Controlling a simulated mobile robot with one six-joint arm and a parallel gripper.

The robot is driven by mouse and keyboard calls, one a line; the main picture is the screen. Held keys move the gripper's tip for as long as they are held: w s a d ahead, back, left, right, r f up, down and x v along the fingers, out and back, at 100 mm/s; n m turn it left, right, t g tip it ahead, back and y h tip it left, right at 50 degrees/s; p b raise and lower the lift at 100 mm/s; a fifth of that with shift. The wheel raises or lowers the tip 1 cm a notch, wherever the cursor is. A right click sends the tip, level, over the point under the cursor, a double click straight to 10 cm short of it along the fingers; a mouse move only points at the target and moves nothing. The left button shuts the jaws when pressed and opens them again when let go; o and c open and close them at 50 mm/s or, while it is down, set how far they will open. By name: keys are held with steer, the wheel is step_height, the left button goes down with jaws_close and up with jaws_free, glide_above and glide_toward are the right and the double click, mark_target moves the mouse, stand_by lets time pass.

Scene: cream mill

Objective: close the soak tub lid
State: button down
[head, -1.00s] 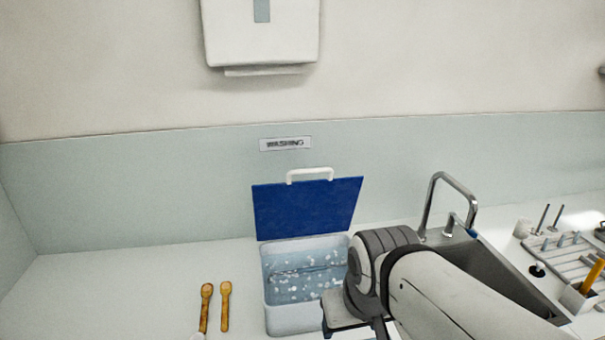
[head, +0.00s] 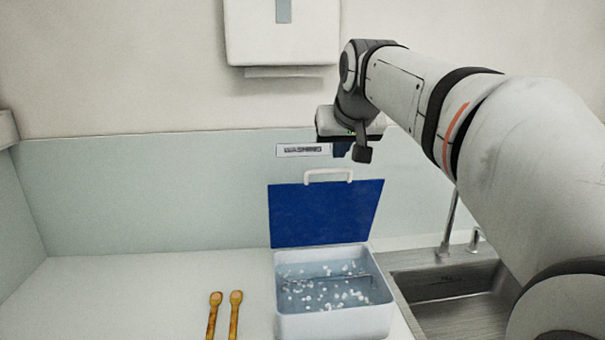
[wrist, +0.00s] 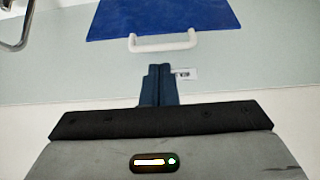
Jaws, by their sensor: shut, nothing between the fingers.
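The soak tub (head: 335,326) is a white open box of bluish water with white bubbles or bits. Its blue lid (head: 322,215) stands up at the tub's back edge, open, leaning toward the wall. A white handle (head: 328,175) is on the lid's upper edge. My gripper (head: 351,152) is above and a little right of the handle, in front of the wall. In the wrist view the shut, empty fingers (wrist: 159,84) point toward the white handle (wrist: 163,42) and the blue lid (wrist: 165,14), with a gap in the picture.
A steel sink (head: 450,300) with a tap (head: 447,225) is right of the tub. Two wooden spoons (head: 224,315) lie left of it. A white dispenser (head: 281,35) hangs on the wall above.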

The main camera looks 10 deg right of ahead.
steer(key=w+r+t, duration=0.1)
steer(key=w+r, duration=0.2)
steer(key=w, duration=0.1)
steer(key=w+f, duration=0.1)
steer(key=f, duration=0.1)
steer(key=w+f, duration=0.1)
steer(key=f, duration=0.2)
steer(key=w+f, duration=0.1)
steer(key=f, duration=0.1)
steer(key=shift+w+f, duration=0.3)
steer(key=shift+f, duration=0.3)
steer(key=shift+s, duration=0.1)
steer(key=shift+f, duration=0.1)
